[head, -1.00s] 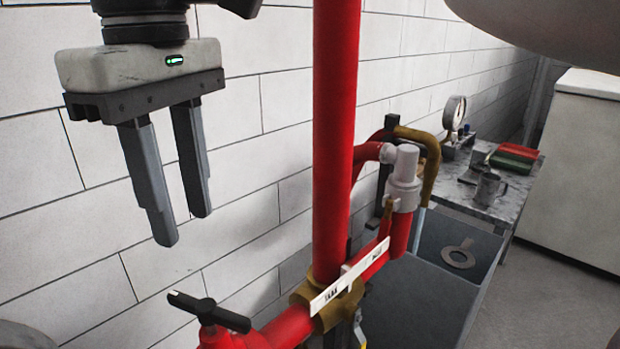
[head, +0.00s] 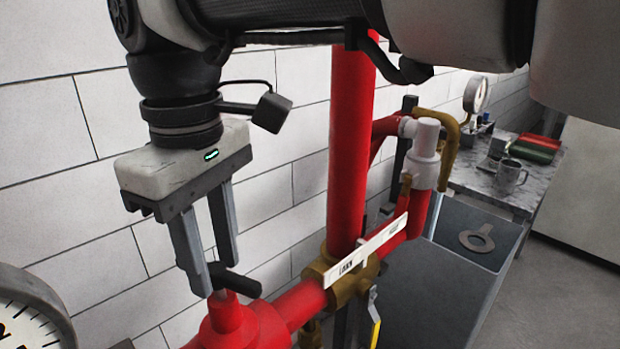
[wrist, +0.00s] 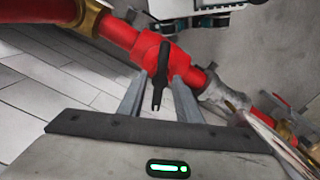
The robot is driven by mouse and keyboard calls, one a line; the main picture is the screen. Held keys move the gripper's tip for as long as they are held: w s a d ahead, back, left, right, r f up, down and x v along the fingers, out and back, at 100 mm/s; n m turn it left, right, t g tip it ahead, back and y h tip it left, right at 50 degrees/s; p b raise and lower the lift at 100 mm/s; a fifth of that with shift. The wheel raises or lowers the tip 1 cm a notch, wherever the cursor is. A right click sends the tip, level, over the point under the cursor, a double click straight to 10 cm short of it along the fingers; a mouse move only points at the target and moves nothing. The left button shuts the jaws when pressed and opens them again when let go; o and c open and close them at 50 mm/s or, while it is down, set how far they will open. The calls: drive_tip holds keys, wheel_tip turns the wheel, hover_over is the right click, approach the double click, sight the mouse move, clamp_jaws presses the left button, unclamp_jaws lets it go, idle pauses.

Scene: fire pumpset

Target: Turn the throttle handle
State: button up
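The throttle handle appears to be the black bar handle (head: 238,282) on top of the red valve body (head: 228,318), at the lower left in the head view. My gripper (head: 216,279) points down over it, with its two grey fingers spread apart. In the wrist view the handle (wrist: 160,72) runs lengthwise between the fingers of my gripper (wrist: 158,84), with a visible gap on each side. Part of the handle is hidden by the near finger in the head view. I cannot tell whether either finger touches it.
A red vertical pipe (head: 348,150) rises just right of my gripper. A brass fitting (head: 345,278) with a white label strip (head: 365,250) and a yellow lever (head: 375,322) sits at its foot. A large gauge (head: 28,315) stands at the lower left. The white wall lies behind.

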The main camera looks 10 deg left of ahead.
sight(215, 268)
clamp_jaws()
drive_tip(key=shift+r, duration=0.1)
drive_tip(key=shift+n+p, duration=0.4)
drive_tip(key=shift+p, duration=0.2)
unclamp_jaws()
wheel_tip(215, 268, up, 17)
drive_tip(key=p, duration=0.5)
drive_tip(key=shift+r, duration=0.15)
